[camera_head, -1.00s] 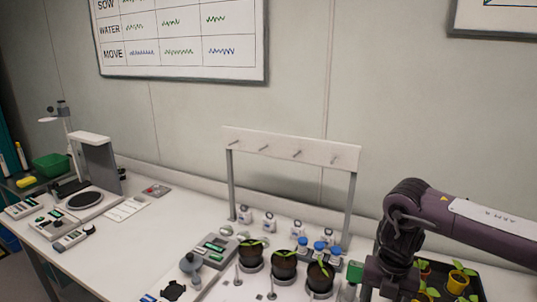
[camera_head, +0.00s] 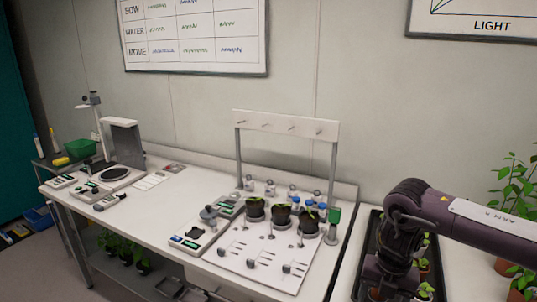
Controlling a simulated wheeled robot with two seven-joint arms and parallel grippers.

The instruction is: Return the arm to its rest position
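My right arm comes in from the right edge, bent at a dark purple elbow. Its lower part hangs down to the bottom of the camera_head view, in front of a dark plant tray (camera_head: 371,237). The fingers of that arm are below the frame, so I cannot see whether they hold anything. My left arm and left gripper are not in view.
The white bench (camera_head: 150,205) carries several dark pots, including one pot (camera_head: 281,216), below a white peg rack (camera_head: 285,123). A green-topped bottle (camera_head: 334,216) stands right of the pots. Floor (camera_head: 60,270) shows free at the lower left.

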